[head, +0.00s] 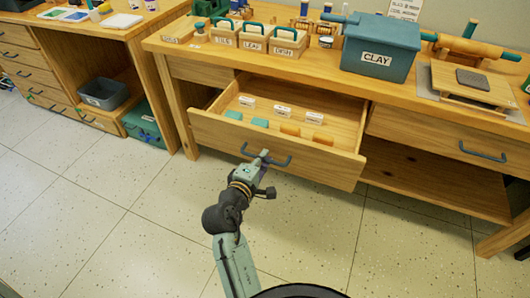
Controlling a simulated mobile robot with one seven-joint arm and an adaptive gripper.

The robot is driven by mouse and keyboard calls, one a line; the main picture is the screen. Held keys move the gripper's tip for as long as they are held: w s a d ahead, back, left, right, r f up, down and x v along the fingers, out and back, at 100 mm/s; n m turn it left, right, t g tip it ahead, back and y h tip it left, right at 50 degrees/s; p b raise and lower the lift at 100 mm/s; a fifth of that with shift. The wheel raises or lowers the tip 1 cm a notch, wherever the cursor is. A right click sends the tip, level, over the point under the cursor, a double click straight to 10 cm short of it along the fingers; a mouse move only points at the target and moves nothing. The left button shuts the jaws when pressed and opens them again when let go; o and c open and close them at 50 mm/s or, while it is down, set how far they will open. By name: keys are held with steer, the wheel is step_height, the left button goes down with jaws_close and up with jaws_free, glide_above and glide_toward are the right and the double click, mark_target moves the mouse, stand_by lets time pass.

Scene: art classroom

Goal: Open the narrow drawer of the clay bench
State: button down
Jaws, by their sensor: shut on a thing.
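The clay bench (300,60) is a wooden table with drawers under its top. One drawer (225,131) stands pulled well out, its inside showing from above. It has a dark blue bar handle (282,163) on its front. My gripper (263,161) is shut on this handle near its middle; the fingertips partly hide it. A second drawer (430,132) to the right, with a similar handle (483,153), is closed. I cannot tell by width alone which drawer is the narrow one.
The open drawer holds small labelled white blocks (283,110), teal blocks (260,123) and orange blocks (290,130). A CLAY bin (377,48) and labelled wooden boxes (255,43) stand on the bench. The lower shelf (425,180) is on the right. The tiled floor (130,215) is clear in front.

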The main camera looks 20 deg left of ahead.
steer(key=shift+f+v, duration=0.25)
steer(key=shift+v, duration=0.85)
steer(key=c, duration=1.7)
jaws_free()
